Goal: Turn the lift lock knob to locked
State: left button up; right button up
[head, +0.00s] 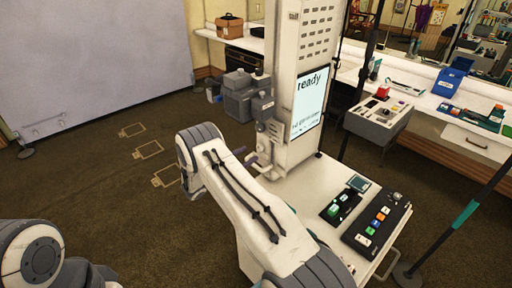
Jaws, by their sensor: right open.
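A tall white column (302,62) stands at the centre, with a lit screen (311,101) that reads "ready". A dark grey fitting (262,106) sits on the column's left side. I cannot make out which part is the lift lock knob, or its setting. My right arm reaches up from the bottom and bends back toward the column. My right gripper (258,163) is open, small in view, close to the column's lower left side below the grey fitting. I cannot tell whether it touches anything. My left arm shows at the lower left; its gripper is out of view.
A white cart top (310,194) at the column's foot holds a panel of coloured buttons (377,220) and a small black tray (341,208). A grey control box (378,120) stands behind. A dark stand (455,225) rises at right.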

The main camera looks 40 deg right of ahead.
aim_at(258, 148)
jog(key=d, duration=0.1)
jog(key=d+p, duration=0.1)
jog(key=d, duration=0.3)
jog(key=shift+w, duration=0.3)
grip_shut()
